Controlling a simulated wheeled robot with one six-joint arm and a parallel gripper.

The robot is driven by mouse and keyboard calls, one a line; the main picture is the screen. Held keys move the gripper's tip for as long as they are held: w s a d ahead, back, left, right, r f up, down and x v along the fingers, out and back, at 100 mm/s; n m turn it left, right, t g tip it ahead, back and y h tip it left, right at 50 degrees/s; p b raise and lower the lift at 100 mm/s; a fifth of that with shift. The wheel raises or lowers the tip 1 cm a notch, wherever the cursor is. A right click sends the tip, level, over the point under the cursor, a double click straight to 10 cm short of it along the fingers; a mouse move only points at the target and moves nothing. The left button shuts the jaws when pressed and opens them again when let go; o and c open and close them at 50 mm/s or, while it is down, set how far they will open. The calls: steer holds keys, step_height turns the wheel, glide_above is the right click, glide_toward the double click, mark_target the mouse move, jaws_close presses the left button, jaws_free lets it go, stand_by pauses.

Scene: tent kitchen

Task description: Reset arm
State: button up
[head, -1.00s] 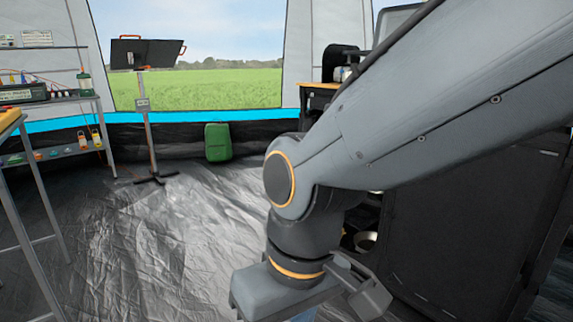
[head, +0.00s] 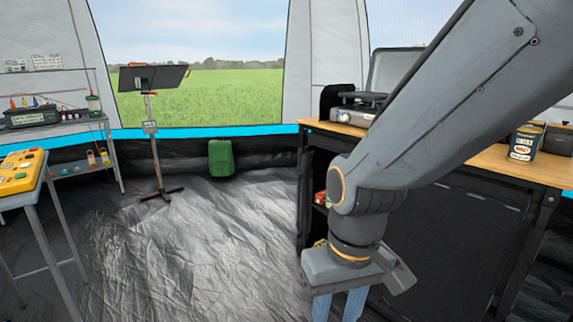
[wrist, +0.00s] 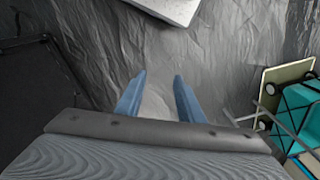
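My gripper (head: 338,306) hangs at the end of my grey arm in the head view, pointing down in front of the black counter. In the wrist view its two blue fingers (wrist: 158,98) stand apart with nothing between them, above the grey floor sheet (wrist: 230,55). The gripper is open and empty.
The black kitchen counter (head: 440,235) with a wooden top stands right beside my arm, with a dark tin (head: 524,143) and a stove (head: 357,108) on it. A yellow control box (head: 20,172) is on a stand at left. A teal crate (wrist: 298,108) is at right in the wrist view. The middle floor is clear.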

steer(key=s+d+r+m+p, duration=0.2)
steer(key=d+r+m+p, duration=0.1)
steer(key=d+r+p, duration=0.8)
step_height(320, 180, up, 3)
steer(key=p, duration=0.6)
steer(key=shift+s+d+h, duration=0.2)
steer(key=shift+h, duration=0.2)
steer(key=shift+c, duration=0.4)
